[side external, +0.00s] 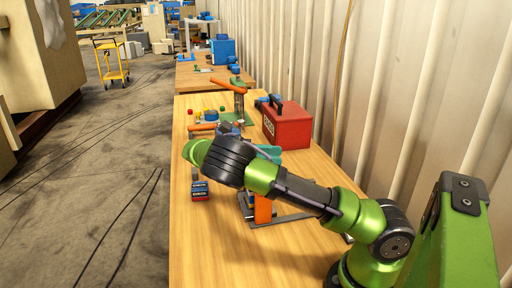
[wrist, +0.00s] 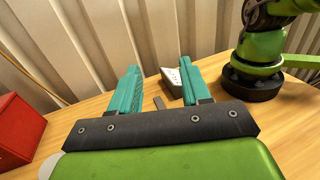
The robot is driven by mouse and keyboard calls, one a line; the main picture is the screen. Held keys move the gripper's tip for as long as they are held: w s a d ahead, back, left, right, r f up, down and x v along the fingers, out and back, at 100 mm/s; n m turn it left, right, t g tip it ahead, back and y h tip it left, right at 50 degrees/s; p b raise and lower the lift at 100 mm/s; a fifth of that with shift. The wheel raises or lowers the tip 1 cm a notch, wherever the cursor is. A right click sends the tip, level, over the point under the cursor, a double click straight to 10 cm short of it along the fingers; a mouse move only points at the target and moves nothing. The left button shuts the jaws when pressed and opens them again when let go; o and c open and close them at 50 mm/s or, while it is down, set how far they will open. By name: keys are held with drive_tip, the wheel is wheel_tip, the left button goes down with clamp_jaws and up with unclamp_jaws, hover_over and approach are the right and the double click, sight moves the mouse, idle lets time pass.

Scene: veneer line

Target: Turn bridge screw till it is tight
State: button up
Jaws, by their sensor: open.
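My gripper (wrist: 160,66) is open in the wrist view, with its two teal fingers spread apart and nothing held between them. In the side external view my gripper (side external: 268,152) shows as a bit of teal behind my wrist, left of the wall. I cannot pick out the bridge screw for certain in either view. An orange block on a grey metal piece (side external: 263,210) stands on the bench below my forearm, partly hidden by it.
A red toolbox (side external: 287,126) stands by the corrugated wall, just beyond my gripper; it also shows at the left of the wrist view (wrist: 18,118). An orange-handled tool (side external: 229,86) stands farther back. Small red and blue boxes (side external: 200,191) sit near the left edge. The front bench (side external: 215,250) is clear.

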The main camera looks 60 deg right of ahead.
drive_tip(key=s+a, duration=0.3)
drive_tip(key=s, duration=0.6)
drive_tip(key=shift+a+r, duration=0.4)
drive_tip(key=shift+r, duration=0.05)
drive_tip(key=shift+o, duration=1.4)
drive_tip(key=w+a+f+n+t+h, duration=0.1)
drive_tip(key=w+n+h, duration=0.1)
drive_tip(key=w, duration=0.3)
drive_tip(key=w+a+f+n+t+h, duration=0.2)
drive_tip(key=w+h, duration=0.1)
drive_tip(key=w, duration=0.1)
drive_tip(key=shift+w+f+t+h, duration=0.15)
drive_tip(key=shift+w+t+h, duration=0.15)
drive_tip(key=shift+w, duration=0.05)
drive_tip(key=w+a+f+n+t+h, duration=0.2)
drive_tip(key=w+a+n+t+h, duration=0.35)
drive_tip(key=w, duration=0.55)
drive_tip(key=shift+m+t+y, duration=0.25)
drive_tip(key=shift+t+y, duration=0.4)
drive_tip(key=shift+y, duration=0.3)
drive_tip(key=x, duration=1.6)
drive_tip(key=shift+s+a+r, duration=0.1)
drive_tip(key=shift+s+r, duration=0.05)
drive_tip(key=shift+s, duration=0.15)
